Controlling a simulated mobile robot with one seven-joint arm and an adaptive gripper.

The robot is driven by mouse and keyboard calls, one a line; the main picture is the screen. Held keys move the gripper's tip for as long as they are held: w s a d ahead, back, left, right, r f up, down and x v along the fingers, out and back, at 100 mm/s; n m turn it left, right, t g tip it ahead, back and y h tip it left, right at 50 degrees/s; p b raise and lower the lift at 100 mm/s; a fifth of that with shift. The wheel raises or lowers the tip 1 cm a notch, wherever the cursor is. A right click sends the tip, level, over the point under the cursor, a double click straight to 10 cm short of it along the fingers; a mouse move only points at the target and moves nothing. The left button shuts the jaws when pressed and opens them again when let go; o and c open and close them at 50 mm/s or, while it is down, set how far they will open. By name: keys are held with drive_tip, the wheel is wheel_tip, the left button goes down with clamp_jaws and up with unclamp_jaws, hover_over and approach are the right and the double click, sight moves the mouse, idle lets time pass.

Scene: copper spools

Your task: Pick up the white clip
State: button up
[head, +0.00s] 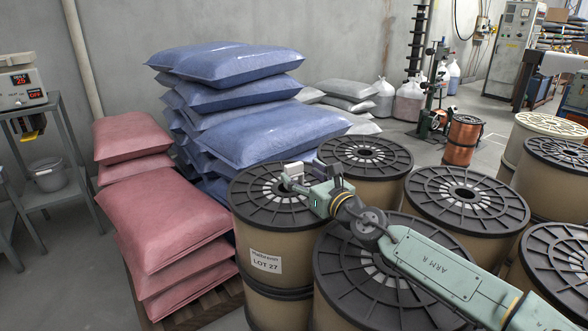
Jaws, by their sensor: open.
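My gripper (291,183) is at the end of the green arm, low over the black top of the spool labelled "LOT 27" (262,206). It is open. A small pale, blocky shape (293,169) shows at the gripper. I cannot tell whether it is the white clip or part of the gripper. No other white clip can be made out. The spool top right around the fingertips is partly hidden by my gripper and wrist.
Several spools with black flanges stand close together, one (366,155) behind my wrist and one (467,194) to the right. Blue sacks (235,110) and red sacks (170,215) are stacked at the left. A grey metal stand (62,125) stands far left.

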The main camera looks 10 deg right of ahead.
sight(295, 167)
drive_tip(key=p+x, duration=0.2)
drive_tip(key=x, duration=0.2)
drive_tip(key=shift+w+d+r+p, duration=0.1)
drive_tip(key=shift+w+r+p, duration=0.05)
drive_tip(key=shift+w+p, duration=0.2)
drive_tip(key=shift+w, duration=0.45)
drive_tip(key=shift+c, duration=0.4)
drive_tip(key=c, duration=1)
